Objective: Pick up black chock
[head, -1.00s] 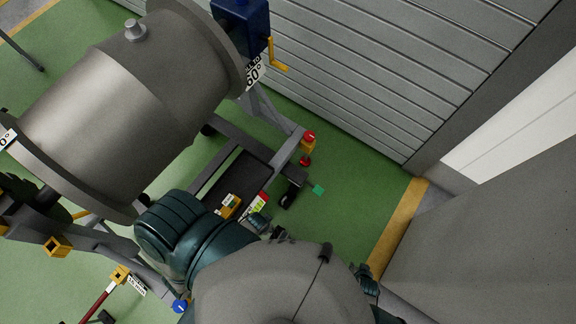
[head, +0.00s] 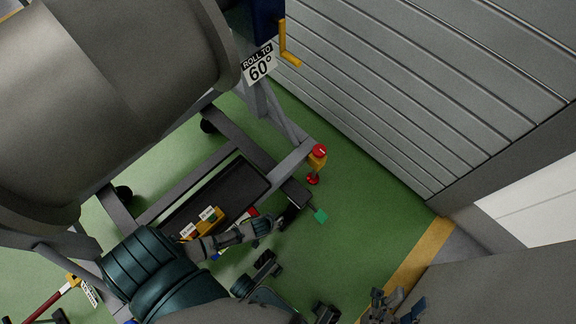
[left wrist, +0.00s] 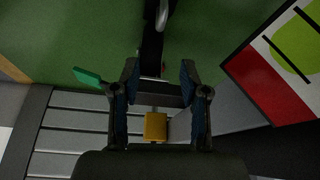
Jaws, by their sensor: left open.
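A black piece (left wrist: 153,42) with a grey loop shows beyond my left fingertips in the left wrist view. It may be the black chock, but I cannot tell it surely from the stand's dark caster parts. My left gripper (left wrist: 158,80) is open, its blue-padded fingers apart, with nothing clearly held. In the head view my left gripper (head: 272,222) is small, beside the dark parts (head: 290,208) at the stand's corner. My right gripper (head: 397,303) is at the bottom right, its fingers apart and empty, partly cut off by the frame edge.
The grey engine stand (head: 240,135) carries a large metal casing (head: 100,90). A black tray (head: 240,180) holds yellow labelled blocks (head: 205,220). Green floor (head: 375,215) lies free before the shutter (head: 400,90).

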